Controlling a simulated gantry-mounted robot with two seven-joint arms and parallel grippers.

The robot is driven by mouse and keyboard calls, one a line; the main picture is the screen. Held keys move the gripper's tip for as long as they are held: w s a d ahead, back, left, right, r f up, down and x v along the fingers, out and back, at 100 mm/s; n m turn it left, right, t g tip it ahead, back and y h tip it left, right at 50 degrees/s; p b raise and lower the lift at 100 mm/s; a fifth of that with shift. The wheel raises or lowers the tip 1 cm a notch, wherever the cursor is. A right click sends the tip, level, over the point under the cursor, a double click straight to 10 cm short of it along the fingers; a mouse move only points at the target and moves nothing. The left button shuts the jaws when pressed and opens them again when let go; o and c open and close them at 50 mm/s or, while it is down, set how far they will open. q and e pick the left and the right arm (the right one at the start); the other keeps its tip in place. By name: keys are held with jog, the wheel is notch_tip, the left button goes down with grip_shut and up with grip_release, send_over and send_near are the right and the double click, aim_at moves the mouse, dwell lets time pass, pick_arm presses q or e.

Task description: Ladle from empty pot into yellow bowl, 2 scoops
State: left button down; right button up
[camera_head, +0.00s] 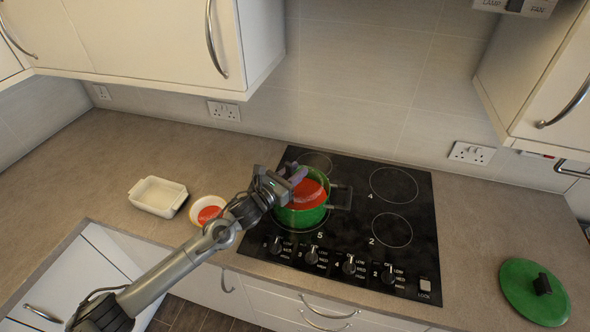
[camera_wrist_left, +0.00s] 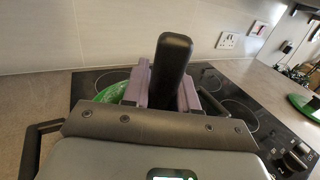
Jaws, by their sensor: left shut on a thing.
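The green pot (camera_head: 284,216) stands on the left part of the hob, with a red mass inside that could be food or the ladle's head; I cannot tell which. A small pale yellowish bowl (camera_head: 222,202) with red inside stands on the counter left of the pot. My left gripper (camera_head: 294,176) is over the pot's back rim. In the left wrist view its purple fingers are shut on an upright black handle (camera_wrist_left: 171,68), apparently the ladle's. The pot's green rim (camera_wrist_left: 111,93) shows behind, mostly hidden. My right gripper is out of view.
A white rectangular dish (camera_head: 158,196) stands left of the bowl. A green lid (camera_head: 534,291) lies on the counter at right. The black hob (camera_head: 407,262) is clear right of the pot. Wall cabinets (camera_head: 165,40) hang above at left.

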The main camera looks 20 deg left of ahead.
pick_arm(q)
notch_tip(320, 180, up, 13)
jog(key=p, duration=0.6)
jog(key=shift+p, duration=0.3)
dwell(0.4)
dwell(0.5)
